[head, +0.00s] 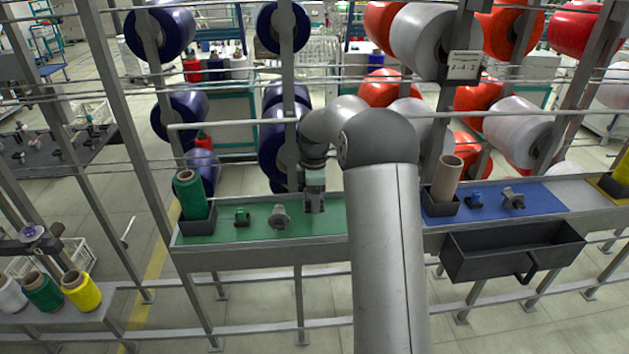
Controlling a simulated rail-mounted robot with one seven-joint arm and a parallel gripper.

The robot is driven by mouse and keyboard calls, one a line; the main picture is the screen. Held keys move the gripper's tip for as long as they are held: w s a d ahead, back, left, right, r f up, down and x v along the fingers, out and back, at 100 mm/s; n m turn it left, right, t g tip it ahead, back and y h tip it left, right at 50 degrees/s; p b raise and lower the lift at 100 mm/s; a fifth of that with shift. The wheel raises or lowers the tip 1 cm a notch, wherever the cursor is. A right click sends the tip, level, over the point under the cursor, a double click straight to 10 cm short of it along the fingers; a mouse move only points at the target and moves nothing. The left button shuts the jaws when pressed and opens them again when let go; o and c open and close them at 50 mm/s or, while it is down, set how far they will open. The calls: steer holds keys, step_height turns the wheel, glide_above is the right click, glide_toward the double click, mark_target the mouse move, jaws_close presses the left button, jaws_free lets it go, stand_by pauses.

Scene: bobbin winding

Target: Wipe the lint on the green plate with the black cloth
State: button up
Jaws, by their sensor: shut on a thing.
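The green plate (255,228) lies on the rail shelf left of my arm's column. My gripper (314,207) points down over the right part of the green plate, right of a grey metal fitting. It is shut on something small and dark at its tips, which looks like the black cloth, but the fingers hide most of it. I cannot tell whether it touches the plate. No lint can be made out at this size. My own arm covers the plate's right end.
On the green plate stand a green thread cone (190,195) in a black holder, a small green part (242,217) and the grey fitting (280,217). Right of my arm are a blue plate (545,198), a brown cone (447,178) and an open dark drawer (512,250). Horizontal bars run behind.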

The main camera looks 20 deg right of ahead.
steer(key=shift+r+p, duration=0.95)
steer(key=shift+r, duration=0.8)
